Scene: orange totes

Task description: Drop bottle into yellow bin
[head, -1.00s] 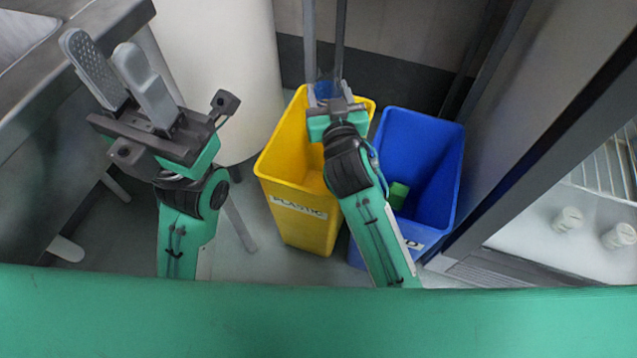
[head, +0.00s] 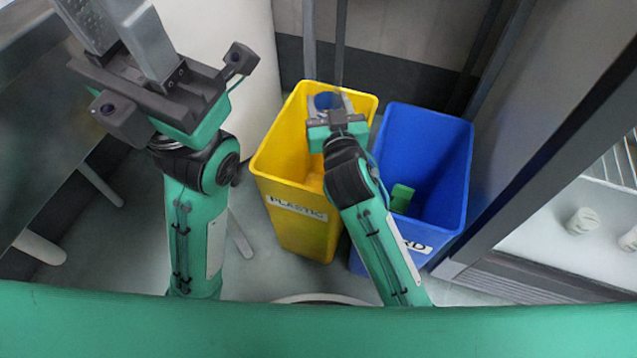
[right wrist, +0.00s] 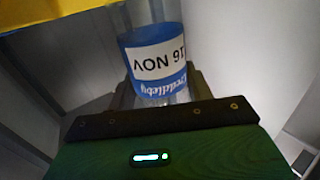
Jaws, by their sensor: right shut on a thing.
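My right gripper (head: 330,103) is over the yellow bin (head: 290,222), which carries a "PLASTIC" label. It is shut on a clear bottle with a blue and white label (right wrist: 155,62). In the head view only a blue bit of the bottle (head: 324,100) shows between the fingers, within the outline of the bin's opening. The yellow bin's edge also shows in the right wrist view (right wrist: 45,14). The bottle's lower depth relative to the rim cannot be told. My left gripper (head: 118,25) is raised at the upper left, fingers apart and empty, tips partly cut off.
A blue bin (head: 425,165) with a green item (head: 401,198) inside stands close to the right of the yellow bin. A pale cylinder (head: 215,60) stands behind at left. A metal table (head: 30,120) is at far left and an open cabinet (head: 560,215) at right.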

